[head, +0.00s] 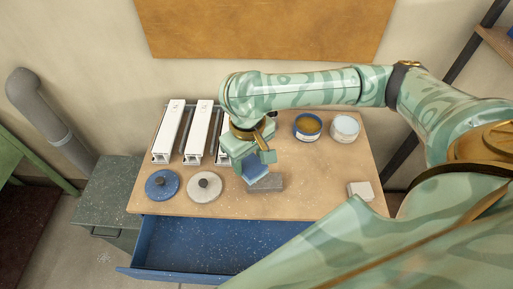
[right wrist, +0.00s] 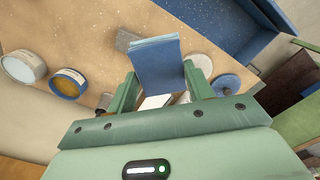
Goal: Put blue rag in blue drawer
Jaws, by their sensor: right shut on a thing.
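The blue rag (head: 268,182) is a flat, folded blue piece. My right gripper (head: 259,163) is shut on it and holds it over the workbench top, in front of a grey block. The rag also shows in the right wrist view (right wrist: 157,62), standing out between the fingers of the right gripper (right wrist: 158,84). The blue drawer (head: 205,243) is pulled open at the bench front, below and left of the rag. Its speckled blue floor looks empty where visible; my arm hides its right part. My left gripper is not in view.
On the bench top (head: 310,190) lie a blue lid (head: 162,184), a grey lid (head: 205,187), a grey block (head: 266,186) and a small pale block (head: 361,190). White profiles (head: 198,132) stand at the back left; two tins (head: 308,126) stand at the back right.

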